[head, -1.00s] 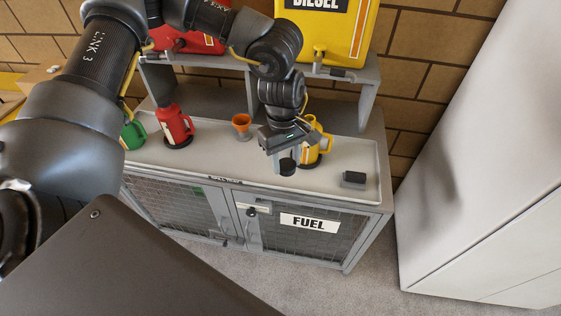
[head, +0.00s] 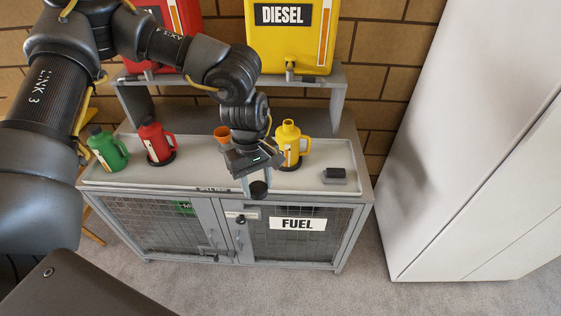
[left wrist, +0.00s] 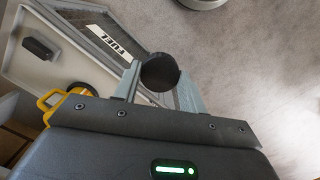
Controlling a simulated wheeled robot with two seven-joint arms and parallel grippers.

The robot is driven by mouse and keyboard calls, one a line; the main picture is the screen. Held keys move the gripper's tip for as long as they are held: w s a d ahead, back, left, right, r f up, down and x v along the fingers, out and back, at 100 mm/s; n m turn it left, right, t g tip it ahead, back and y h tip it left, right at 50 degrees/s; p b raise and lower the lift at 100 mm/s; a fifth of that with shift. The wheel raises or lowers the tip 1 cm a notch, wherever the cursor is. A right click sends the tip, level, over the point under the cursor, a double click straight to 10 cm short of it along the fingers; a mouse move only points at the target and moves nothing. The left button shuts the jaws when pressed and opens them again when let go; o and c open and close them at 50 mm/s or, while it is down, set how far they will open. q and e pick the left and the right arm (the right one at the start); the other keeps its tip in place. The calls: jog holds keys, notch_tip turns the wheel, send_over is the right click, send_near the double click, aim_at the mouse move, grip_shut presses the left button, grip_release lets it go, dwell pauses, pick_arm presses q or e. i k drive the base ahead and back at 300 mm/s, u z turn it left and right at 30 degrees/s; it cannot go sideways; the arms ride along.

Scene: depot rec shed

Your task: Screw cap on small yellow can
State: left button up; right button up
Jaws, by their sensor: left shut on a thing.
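The small yellow can (head: 291,150) stands upright on the grey bench top, its yellow neck bare at the top and its handle to the right. My left gripper (head: 257,186) is shut on a black round cap (head: 259,190). It holds the cap in front of and left of the can, over the bench's front edge and apart from the can. In the left wrist view the cap (left wrist: 159,72) sits between the two fingertips, and part of the yellow can (left wrist: 52,102) shows at the left behind the gripper body. My right gripper is not in view.
A red can (head: 155,143), a green can (head: 107,150) and an orange funnel (head: 222,133) stand on the bench (head: 205,178). A black block (head: 334,174) lies at the right. The shelf with the yellow DIESEL tank (head: 290,40) is behind. A white cabinet (head: 455,160) stands right.

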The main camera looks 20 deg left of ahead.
aim_at(289, 136)
jog(key=k, duration=0.3)
jog(key=u, duration=0.45)
jog(key=i, duration=1.3)
jog(key=u, duration=0.2)
